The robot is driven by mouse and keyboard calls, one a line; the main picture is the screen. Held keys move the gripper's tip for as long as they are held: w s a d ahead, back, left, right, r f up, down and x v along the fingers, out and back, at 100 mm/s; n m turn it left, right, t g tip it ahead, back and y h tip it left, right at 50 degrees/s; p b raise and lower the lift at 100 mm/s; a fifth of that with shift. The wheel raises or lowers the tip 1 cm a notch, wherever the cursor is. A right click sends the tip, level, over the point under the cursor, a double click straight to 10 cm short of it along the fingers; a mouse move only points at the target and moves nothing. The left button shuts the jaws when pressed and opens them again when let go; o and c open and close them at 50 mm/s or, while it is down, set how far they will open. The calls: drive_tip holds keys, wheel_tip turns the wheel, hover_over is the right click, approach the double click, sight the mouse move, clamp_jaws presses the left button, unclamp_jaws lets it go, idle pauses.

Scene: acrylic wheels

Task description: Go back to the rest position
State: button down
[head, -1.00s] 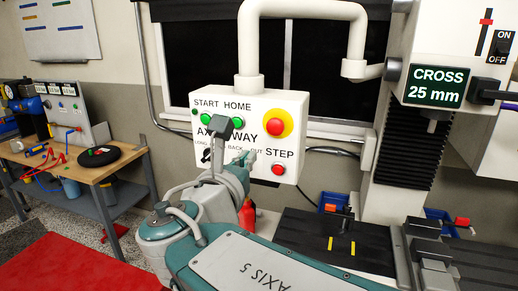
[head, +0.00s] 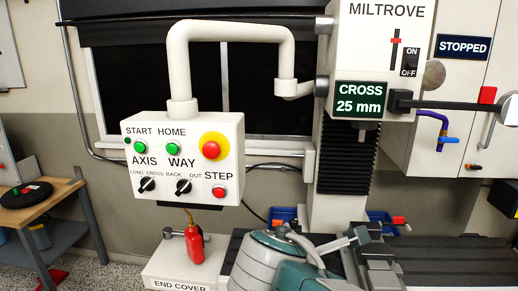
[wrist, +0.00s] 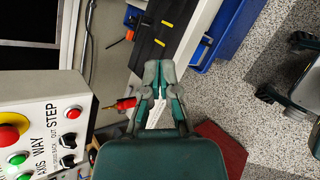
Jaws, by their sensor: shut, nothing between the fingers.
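My gripper (head: 360,236) is low in the head view, to the right of and below the white control panel (head: 183,190), and clear of it. In the wrist view my gripper (wrist: 158,72) has its fingers closed together with nothing held. It appears above the floor and near the dark machine bed (wrist: 160,30). The panel (wrist: 42,120) stands at the left of the wrist view. It carries green START and HOME buttons, a red button on yellow, AXIS and WAY knobs and a red STEP button.
The machine column (head: 345,158) rises behind, with a CROSS 25 mm display (head: 360,94). A workbench (head: 38,205) is at far left. Blue bins (wrist: 222,35) lie beyond the bed.

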drive_tip(key=s+d+f+m+g+y, duration=0.2)
drive_tip(key=s+d+f+m, duration=0.2)
drive_tip(key=m, duration=0.6)
drive_tip(key=s+d+f+m+g+y, duration=0.2)
drive_tip(key=s+f+m, duration=0.4)
drive_tip(key=m, duration=0.4)
drive_tip(key=shift+s+d+m+y, duration=0.3)
drive_tip(key=shift+s+d+y, duration=0.3)
drive_tip(key=shift+d, duration=0.25)
